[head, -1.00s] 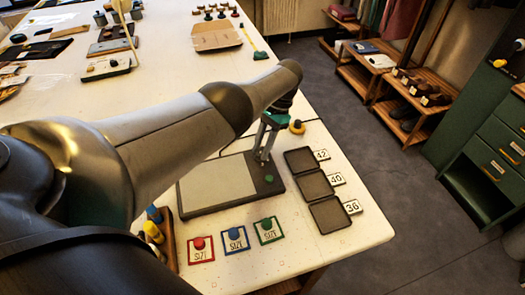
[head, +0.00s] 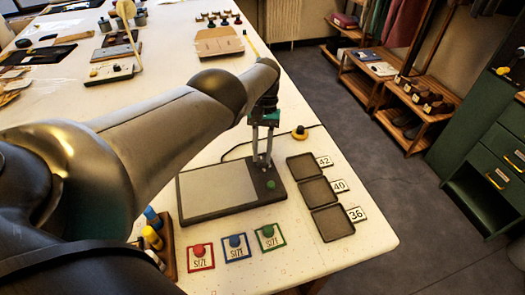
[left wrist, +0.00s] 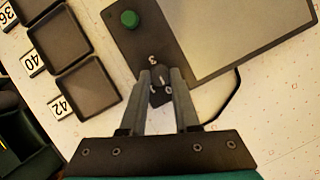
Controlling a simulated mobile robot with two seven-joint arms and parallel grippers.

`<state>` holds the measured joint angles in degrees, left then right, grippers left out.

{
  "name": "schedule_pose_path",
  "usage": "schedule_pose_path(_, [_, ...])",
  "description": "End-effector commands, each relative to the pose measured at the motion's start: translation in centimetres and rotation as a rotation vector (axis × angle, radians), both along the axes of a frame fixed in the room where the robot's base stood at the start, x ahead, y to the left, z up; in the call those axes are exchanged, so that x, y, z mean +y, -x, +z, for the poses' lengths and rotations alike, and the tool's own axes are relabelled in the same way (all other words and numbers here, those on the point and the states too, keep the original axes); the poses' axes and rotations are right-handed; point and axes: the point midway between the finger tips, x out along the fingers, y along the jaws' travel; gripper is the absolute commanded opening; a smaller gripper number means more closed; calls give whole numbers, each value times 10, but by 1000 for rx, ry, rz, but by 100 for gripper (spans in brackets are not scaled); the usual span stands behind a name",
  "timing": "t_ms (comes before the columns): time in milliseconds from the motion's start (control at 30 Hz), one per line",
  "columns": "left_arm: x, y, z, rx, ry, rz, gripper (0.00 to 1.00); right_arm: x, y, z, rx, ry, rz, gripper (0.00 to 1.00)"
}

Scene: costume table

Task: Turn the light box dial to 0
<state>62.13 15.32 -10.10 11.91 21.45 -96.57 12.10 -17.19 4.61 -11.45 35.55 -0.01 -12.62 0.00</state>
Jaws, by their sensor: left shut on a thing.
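The light box (head: 215,187) lies flat on the table, with a pale panel and a dark control strip on its right side. A green button (head: 271,184) sits on the strip; it also shows in the left wrist view (left wrist: 130,19). My left gripper (head: 263,164) points down over the strip's far end. In the left wrist view, its fingers (left wrist: 160,75) are closed around the dark dial (left wrist: 160,95), one on each side. White digits show by the dial, a 3 clearly. The fingers partly hide the dial, and I cannot tell its setting. My right gripper is out of view.
Three dark trays (head: 325,192) with cards 42, 40 and 36 lie right of the box. Red, blue and green size cards (head: 235,246) lie in front. The table's right edge is close.

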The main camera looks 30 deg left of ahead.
Motion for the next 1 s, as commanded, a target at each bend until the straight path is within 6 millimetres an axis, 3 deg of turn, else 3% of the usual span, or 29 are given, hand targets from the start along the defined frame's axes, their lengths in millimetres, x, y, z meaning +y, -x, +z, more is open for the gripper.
schedule_pose_path(567, [0,0,0,2,1,37,0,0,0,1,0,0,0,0])
schedule_pose_path(600, [0,0,0,2,1,37,31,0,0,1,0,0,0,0])
schedule_pose_path(833, [0,0,0,1,1,36,57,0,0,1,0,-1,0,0])
schedule_pose_path(1000, [0,0,0,1,0,35,59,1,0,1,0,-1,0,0])
